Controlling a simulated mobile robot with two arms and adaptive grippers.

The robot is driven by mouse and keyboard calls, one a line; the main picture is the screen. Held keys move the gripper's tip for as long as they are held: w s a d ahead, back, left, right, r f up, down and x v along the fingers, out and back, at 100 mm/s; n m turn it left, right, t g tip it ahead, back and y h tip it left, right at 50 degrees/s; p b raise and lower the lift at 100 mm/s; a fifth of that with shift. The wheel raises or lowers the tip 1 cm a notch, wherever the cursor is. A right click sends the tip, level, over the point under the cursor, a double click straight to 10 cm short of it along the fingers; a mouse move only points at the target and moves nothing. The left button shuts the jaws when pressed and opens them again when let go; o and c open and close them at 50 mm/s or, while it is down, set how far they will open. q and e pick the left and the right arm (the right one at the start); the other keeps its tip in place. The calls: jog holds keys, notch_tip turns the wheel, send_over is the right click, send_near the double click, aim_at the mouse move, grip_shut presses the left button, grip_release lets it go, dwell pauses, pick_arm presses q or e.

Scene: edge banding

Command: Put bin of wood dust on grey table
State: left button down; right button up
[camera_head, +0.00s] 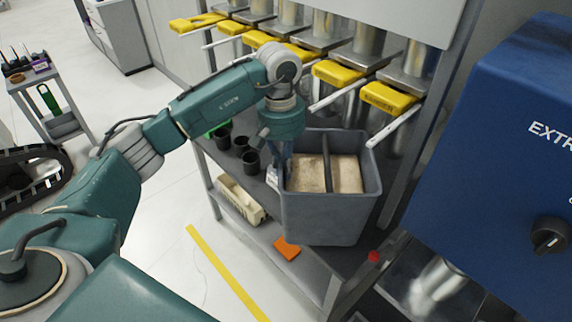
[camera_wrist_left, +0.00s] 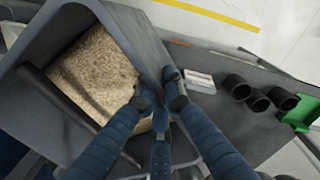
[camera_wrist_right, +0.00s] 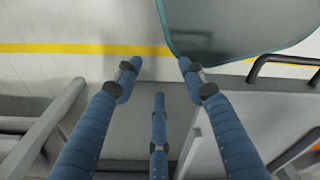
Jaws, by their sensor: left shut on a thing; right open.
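The grey bin (camera_head: 325,218) is an open tub with a divider and pale wood dust (camera_head: 347,173) in both compartments. My left gripper (camera_head: 279,168) is shut on its left wall in the head view. In the left wrist view, the fingers (camera_wrist_left: 160,88) straddle the wall of the bin (camera_wrist_left: 140,32), and one finger is inside over the wood dust (camera_wrist_left: 95,75). The bin is at the right part of the grey table (camera_head: 222,158); its underside is hidden, so contact is unclear. My right gripper (camera_wrist_right: 158,72) is open and empty, shown only in the right wrist view.
Several black cups (camera_head: 241,144) and a small white box (camera_wrist_left: 200,82) stand left of the bin. A cream container (camera_head: 240,197) and an orange piece (camera_head: 287,249) are on the lower shelf. Yellow-handled chutes (camera_head: 338,73) hang behind. A blue extractor (camera_head: 500,140) stands right.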

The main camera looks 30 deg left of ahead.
aim_at(285, 182)
pick_arm(q)
jog(key=shift+d+f+b, duration=0.1)
jog(key=shift+f+b, duration=0.25)
jog(key=shift+f, duration=0.45)
notch_tip(285, 182, down, 2)
jog(key=shift+w+f+b, duration=0.1)
jog(key=shift+f+b, duration=0.05)
jog(key=shift+b, duration=0.35)
jog(key=shift+f, duration=0.7)
